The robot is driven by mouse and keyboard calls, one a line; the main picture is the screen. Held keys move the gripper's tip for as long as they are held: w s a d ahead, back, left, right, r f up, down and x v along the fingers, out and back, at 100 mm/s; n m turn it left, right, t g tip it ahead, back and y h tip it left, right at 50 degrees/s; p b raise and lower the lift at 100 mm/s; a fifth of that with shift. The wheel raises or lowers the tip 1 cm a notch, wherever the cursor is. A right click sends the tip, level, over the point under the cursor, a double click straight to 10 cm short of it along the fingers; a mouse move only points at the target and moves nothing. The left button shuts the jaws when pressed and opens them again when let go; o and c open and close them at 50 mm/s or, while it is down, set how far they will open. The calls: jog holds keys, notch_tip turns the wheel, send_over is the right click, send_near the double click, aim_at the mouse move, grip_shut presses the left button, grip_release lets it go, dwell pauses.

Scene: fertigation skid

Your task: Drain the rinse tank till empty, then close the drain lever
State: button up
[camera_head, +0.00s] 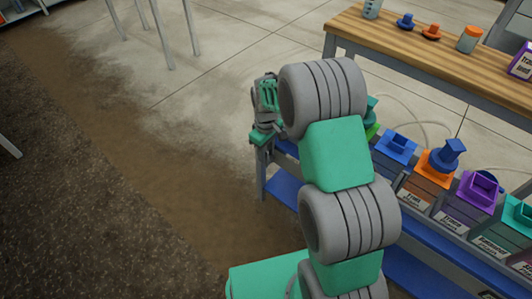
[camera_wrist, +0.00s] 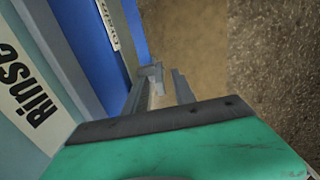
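My gripper (camera_wrist: 168,88) shows in the wrist view with its two grey fingers apart and a narrow gap between them. Floor shows through the gap, and I see nothing clearly held. A pale grey-blue tank with a "Rinse" label (camera_wrist: 28,108) fills the left of the wrist view, beside the fingers. In the head view my gripper (camera_head: 265,122) is at the left end of the skid, small and partly covered by my arm. The rinse tank is not clearly seen there. No drain lever can be made out, and the tank's water level is not visible.
The skid holds a blue tank (camera_head: 396,150), an orange tank (camera_head: 428,178) and a purple tank (camera_head: 476,194) right of my arm. A wooden table (camera_head: 400,42) with small items stands behind. Open floor (camera_head: 190,150) lies to the left.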

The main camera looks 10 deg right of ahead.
grip_shut()
dwell(1.4)
